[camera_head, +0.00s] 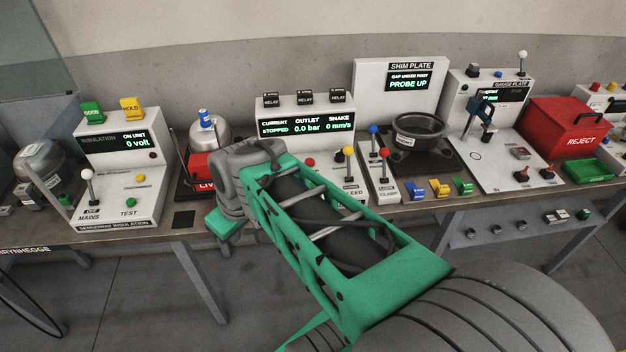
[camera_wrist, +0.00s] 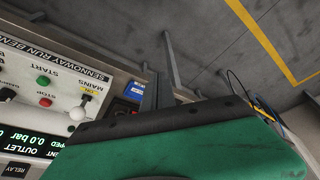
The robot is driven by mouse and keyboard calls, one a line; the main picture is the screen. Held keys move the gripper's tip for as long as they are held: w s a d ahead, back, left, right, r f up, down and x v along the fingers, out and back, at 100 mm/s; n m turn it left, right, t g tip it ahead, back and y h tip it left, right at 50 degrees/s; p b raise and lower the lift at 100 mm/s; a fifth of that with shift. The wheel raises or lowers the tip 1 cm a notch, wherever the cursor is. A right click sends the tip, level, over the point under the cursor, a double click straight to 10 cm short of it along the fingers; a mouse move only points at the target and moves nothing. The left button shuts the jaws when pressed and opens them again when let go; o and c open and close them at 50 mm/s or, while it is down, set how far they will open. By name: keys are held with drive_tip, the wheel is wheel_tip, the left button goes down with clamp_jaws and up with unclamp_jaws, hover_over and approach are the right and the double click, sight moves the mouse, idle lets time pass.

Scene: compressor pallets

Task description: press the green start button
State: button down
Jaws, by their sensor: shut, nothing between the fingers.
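The green start button (camera_wrist: 43,79) sits on the sloped white panel (camera_wrist: 20,68) of the run bench, upside down at the left of the wrist view. The red stop button (camera_wrist: 45,102) is beside it. In the head view my arm hides the start button. The bench display (camera_head: 305,127) reads STOPPED, 0.0 bar and 0 mm/s. My gripper (camera_head: 225,224) hangs past the grey wrist at the table's front edge, left of that bench, apart from the button. It is shut and empty; its fingertips are not clearly seen.
A white-knobbed mains lever (camera_wrist: 78,115) stands beside the buttons. A yellow-knobbed lever (camera_head: 348,151) stands on the bench's right. The insulation station (camera_head: 113,160), with its own green test button (camera_head: 129,202), is at left. The floor in front is free.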

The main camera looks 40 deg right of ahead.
drive_tip(key=w+d+r+n+t+y+p, duration=0.1)
drive_tip(key=w+d+r+n+p, duration=0.25)
drive_tip(key=w+d, duration=0.45)
drive_tip(key=s+d+n+t+p, duration=0.2)
drive_tip(key=d+n+t+p, duration=0.2)
drive_tip(key=d, duration=1.6)
drive_tip(key=shift+s+d+t+p, duration=0.2)
drive_tip(key=shift+s+t+p, duration=0.05)
drive_tip(key=shift+t+p, duration=0.05)
drive_tip(key=shift+r+n, duration=0.1)
drive_tip(key=shift+n, duration=0.15)
wheel_tip(320, 180, down, 8)
drive_tip(key=b, duration=0.3)
drive_tip(key=shift+b, duration=0.4)
drive_tip(key=shift+f+b, duration=0.4)
drive_tip(key=shift+f, duration=0.05)
